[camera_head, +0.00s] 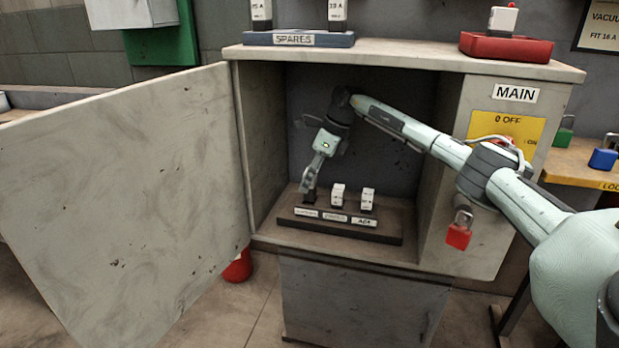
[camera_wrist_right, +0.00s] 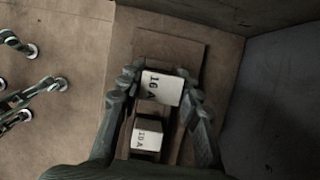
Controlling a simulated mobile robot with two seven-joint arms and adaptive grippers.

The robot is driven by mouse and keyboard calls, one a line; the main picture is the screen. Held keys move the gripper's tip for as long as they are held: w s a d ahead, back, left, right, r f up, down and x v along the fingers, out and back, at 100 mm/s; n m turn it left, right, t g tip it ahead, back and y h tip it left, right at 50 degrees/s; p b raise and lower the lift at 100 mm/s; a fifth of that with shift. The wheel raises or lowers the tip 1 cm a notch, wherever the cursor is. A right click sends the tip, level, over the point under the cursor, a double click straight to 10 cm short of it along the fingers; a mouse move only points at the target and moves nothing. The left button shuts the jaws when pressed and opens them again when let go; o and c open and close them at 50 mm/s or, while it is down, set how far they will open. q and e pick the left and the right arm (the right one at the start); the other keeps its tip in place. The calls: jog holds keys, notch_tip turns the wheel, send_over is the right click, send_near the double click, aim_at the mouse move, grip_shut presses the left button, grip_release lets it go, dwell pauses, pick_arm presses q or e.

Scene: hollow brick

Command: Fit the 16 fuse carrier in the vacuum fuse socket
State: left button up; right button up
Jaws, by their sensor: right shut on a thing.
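My right gripper (camera_head: 309,187) is inside the open cabinet, pointing down over the left end of the dark fuse block (camera_head: 372,232). In the head view the fingers mostly hide this carrier. It is at the left position, above the leftmost label (camera_head: 306,212), too small to read; I cannot tell how deep it sits. Two other white carriers, a middle one (camera_head: 338,194) and a right one (camera_head: 367,198), stand upright on the block. My left gripper is not in view.
The cabinet door (camera_head: 125,200) stands open at left. The cabinet's right wall (camera_head: 437,170) is close to my right arm. A red padlock (camera_head: 459,232) hangs on the front. A SPARES rack (camera_head: 299,39) and a red tray (camera_head: 505,47) are on top.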

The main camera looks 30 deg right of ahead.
jog(key=shift+f+b, duration=0.6)
jog(key=shift+f, duration=0.95)
dwell(0.4)
jog(key=o, duration=1.3)
jog(key=v, duration=0.7)
jog(key=shift+r, duration=0.25)
